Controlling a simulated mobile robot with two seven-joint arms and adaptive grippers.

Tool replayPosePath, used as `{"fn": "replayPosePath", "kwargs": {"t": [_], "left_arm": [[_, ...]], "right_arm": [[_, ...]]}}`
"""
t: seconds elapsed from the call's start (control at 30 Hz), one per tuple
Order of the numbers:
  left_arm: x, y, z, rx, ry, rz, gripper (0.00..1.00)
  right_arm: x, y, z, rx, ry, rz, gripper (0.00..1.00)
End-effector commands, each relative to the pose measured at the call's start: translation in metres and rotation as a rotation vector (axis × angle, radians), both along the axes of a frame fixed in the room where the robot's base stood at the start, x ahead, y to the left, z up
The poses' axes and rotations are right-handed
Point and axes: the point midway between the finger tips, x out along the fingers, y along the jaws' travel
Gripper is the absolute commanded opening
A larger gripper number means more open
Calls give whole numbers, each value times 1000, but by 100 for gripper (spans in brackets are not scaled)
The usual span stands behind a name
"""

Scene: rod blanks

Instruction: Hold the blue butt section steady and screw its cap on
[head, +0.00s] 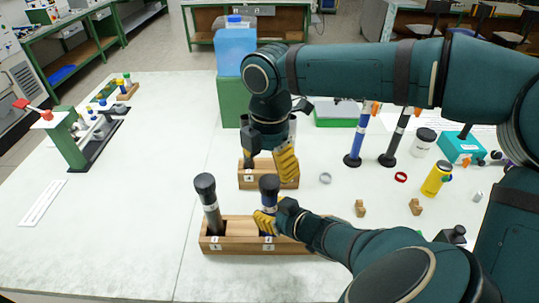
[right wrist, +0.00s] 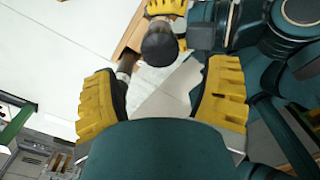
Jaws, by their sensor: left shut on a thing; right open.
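The blue butt section (head: 269,199) stands in the front wooden rack (head: 230,243), its upper end wide and black. I cannot tell whether that end is a separate cap. My left gripper (head: 266,219) is shut on the section just above the rack and hides part of it.
A grey rod with a black top (head: 208,202) leans in the front rack, left of the blue section. Two standing rods (head: 357,140) (head: 396,138), a grey ring (head: 325,178), a red ring (head: 401,177) and a yellow bottle (head: 436,179) are right.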

Motion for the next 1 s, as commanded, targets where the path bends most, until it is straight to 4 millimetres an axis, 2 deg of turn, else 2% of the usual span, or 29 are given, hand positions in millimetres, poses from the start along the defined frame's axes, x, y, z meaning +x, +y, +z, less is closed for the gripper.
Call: {"fn": "replayPosePath", "kwargs": {"t": [0.2, 0.4, 0.57, 0.83, 0.97, 1.0], "left_arm": [[0, 0, 0, 0, 0, 0, 0], [0, 0, 0, 0, 0, 0, 0], [0, 0, 0, 0, 0, 0, 0], [0, 0, 0, 0, 0, 0, 0], [0, 0, 0, 0, 0, 0, 0], [0, 0, 0, 0, 0, 0, 0]], "right_arm": [[0, -1, -35, -1, 3, 0, 75], [0, 0, -56, -1, 1, 0, 75], [0, 0, -63, 0, 1, 0, 75], [0, 0, -63, 1, 1, 0, 76], [0, 0, -63, 0, 0, 0, 30], [0, 0, -63, 0, 0, 0, 16]]}}
